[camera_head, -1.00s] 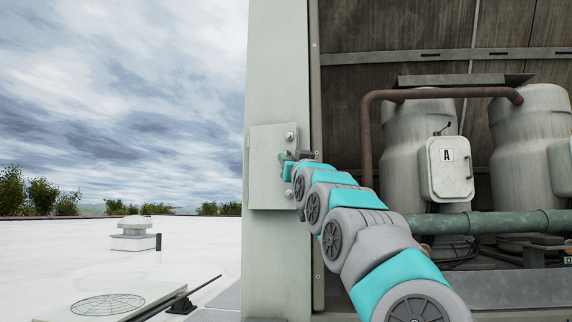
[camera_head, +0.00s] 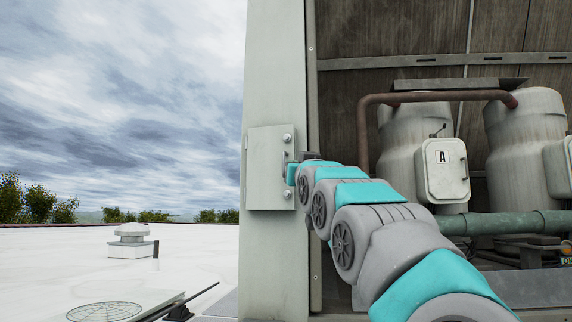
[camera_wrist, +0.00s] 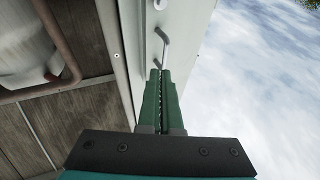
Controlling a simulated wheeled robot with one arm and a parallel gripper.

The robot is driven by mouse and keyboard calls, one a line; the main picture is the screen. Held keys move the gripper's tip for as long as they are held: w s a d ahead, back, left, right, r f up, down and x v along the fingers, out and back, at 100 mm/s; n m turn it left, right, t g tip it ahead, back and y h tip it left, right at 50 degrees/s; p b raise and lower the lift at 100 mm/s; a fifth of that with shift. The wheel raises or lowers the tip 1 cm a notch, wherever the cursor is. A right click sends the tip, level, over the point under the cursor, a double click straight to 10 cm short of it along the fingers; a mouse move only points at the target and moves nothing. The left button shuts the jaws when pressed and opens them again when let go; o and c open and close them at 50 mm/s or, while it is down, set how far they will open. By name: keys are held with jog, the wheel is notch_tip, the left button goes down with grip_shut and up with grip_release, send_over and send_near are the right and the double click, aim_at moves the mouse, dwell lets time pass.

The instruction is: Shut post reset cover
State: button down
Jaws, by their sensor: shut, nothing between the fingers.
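The post reset cover (camera_head: 262,180) is a pale grey plate on the tall post (camera_head: 262,265). It looks flat against the post, with a hinge line at its left edge and round fasteners at its right corners. A thin bent handle (camera_head: 283,162) stands near its right edge; the handle (camera_wrist: 163,45) also shows in the wrist view. My gripper (camera_wrist: 160,73) is shut and empty, its green fingers together just short of the handle's near end. I cannot tell whether they touch. In the head view my arm mostly hides the gripper, which is at the cover's right edge.
Right of the post is an open bay with tanks (camera_head: 418,140), a brown pipe (camera_head: 363,125) and a green pipe (camera_head: 510,222). A box marked A (camera_head: 442,170) hangs on one tank. The white roof (camera_head: 180,265) left of the post is mostly clear, with a vent (camera_head: 132,240).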

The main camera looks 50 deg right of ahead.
notch_tip(320, 180, up, 2)
jog(key=m+g+h, duration=0.1)
jog(key=g, duration=0.3)
jog(key=m+g+h+p, duration=0.3)
jog(key=m+g, duration=0.4)
jog(key=g, duration=0.3)
send_near(283, 163)
jog(key=d+p, duration=0.1)
jog(key=d, duration=0.1)
jog(key=d+p, duration=0.1)
jog(key=d, duration=0.1)
jog(key=w+d, duration=0.1)
jog(key=d, duration=0.1)
jog(key=shift+w+d+p, duration=0.1)
jog(key=shift+d+p, duration=0.25)
jog(key=shift+p, duration=0.05)
